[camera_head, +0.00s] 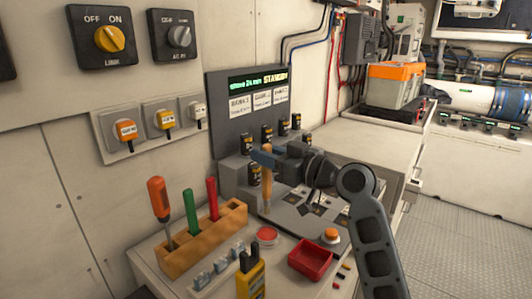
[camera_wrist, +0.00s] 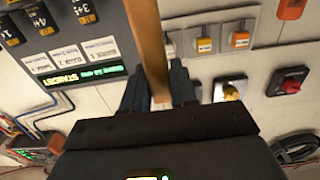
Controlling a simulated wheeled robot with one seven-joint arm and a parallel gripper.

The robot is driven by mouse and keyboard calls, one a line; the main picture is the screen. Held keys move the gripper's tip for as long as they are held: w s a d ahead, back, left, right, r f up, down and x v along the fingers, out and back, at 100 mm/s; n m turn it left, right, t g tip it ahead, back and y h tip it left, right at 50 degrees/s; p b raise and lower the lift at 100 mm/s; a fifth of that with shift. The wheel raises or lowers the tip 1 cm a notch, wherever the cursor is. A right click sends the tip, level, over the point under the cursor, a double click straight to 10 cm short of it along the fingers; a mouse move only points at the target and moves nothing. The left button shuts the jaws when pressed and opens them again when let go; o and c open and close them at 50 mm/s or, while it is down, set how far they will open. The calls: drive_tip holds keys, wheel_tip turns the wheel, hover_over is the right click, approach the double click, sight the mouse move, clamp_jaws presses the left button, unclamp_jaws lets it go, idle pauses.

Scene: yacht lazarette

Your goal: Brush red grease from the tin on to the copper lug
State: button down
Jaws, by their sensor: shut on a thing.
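My gripper (camera_head: 267,160) is shut on a brush with a flat wooden handle (camera_head: 267,187), which hangs close to upright. In the wrist view the handle (camera_wrist: 149,40) runs between my two dark fingers (camera_wrist: 158,85). The brush's lower end is above or in front of the grey plate on the bench; its bristles are too small to make out. A low round tin (camera_head: 267,234) with red in it stands on the bench just below the brush, apart from it. I cannot make out the copper lug for certain; small dark fittings (camera_head: 313,208) sit on the grey plate.
A wooden rack (camera_head: 203,240) with screwdriver-like tools stands left of the tin. A yellow meter (camera_head: 250,278), a red tray (camera_head: 310,258) and an orange knob (camera_head: 331,234) are near the front. A display panel (camera_head: 247,103) and black-and-yellow cylinders (camera_head: 254,174) stand behind.

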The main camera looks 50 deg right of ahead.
sight(270, 184)
drive_tip(key=shift+f+b, duration=1.75)
drive_tip(key=shift+f, duration=1.3)
drive_tip(key=shift+f+b, duration=0.75)
drive_tip(key=shift+b, duration=0.1)
idle(0.4)
wheel_tip(270, 184, up, 7)
drive_tip(key=p, duration=0.4)
drive_tip(key=shift+r+p, duration=0.2)
drive_tip(key=shift+p, duration=0.1)
idle(0.3)
idle(0.7)
